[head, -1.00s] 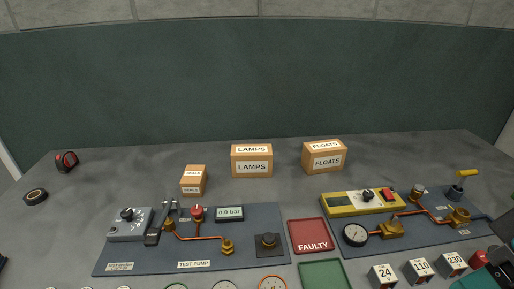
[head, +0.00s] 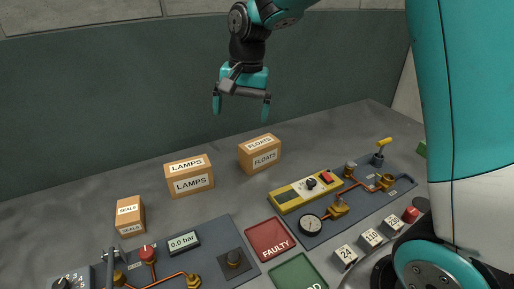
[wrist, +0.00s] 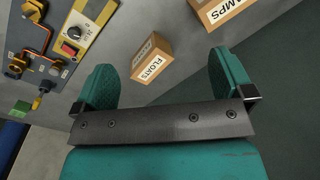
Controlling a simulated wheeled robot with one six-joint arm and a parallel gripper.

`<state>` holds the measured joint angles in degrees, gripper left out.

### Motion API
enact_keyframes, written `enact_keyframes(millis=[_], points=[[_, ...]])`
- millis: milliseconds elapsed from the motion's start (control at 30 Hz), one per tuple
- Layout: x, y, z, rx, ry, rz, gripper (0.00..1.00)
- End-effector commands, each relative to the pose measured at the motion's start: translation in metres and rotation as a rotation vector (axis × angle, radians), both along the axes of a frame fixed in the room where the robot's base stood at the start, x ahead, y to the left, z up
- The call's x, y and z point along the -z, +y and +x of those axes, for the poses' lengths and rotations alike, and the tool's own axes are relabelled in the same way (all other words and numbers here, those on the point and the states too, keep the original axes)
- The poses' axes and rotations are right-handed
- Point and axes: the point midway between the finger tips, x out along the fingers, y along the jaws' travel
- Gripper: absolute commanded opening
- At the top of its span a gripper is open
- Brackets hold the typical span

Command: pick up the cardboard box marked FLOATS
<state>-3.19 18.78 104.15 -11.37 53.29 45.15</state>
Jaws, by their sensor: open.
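The cardboard box marked FLOATS (head: 260,156) stands on the grey bench, right of the box marked LAMPS (head: 190,178). My gripper (head: 241,108) is open and empty, above the FLOATS box and slightly left of it in the head view. In the wrist view, the FLOATS box (wrist: 152,58) shows beyond and between the two teal fingers (wrist: 160,85), apart from both. Its FLOATS label is readable there, and the LAMPS box (wrist: 218,10) is at the top edge.
A small SEALS box (head: 130,217) stands further left. In front are a yellow gauge unit (head: 290,196), a red FAULTY tray (head: 268,240), a green tray (head: 299,272) and the pump board (head: 215,240). The bench behind the boxes is clear.

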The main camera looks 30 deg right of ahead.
Motion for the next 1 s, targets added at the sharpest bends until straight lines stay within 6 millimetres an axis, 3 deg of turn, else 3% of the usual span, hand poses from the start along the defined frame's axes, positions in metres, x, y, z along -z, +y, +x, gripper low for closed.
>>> enact_keyframes(millis=[33, 100, 200, 300, 533, 1000], points=[[0.004, -0.02, 0.031, 0.153, 0.026, -0.019, 0.99], [0.015, -0.047, 0.064, 0.362, 0.052, -0.043, 0.99], [0.031, -0.079, 0.096, 0.605, 0.078, -0.068, 0.99], [0.043, -0.102, 0.115, 0.77, 0.094, -0.083, 0.99], [0.068, -0.118, 0.125, 0.89, 0.105, -0.094, 0.99], [0.164, -0.118, 0.124, 0.885, 0.103, -0.093, 0.99]])
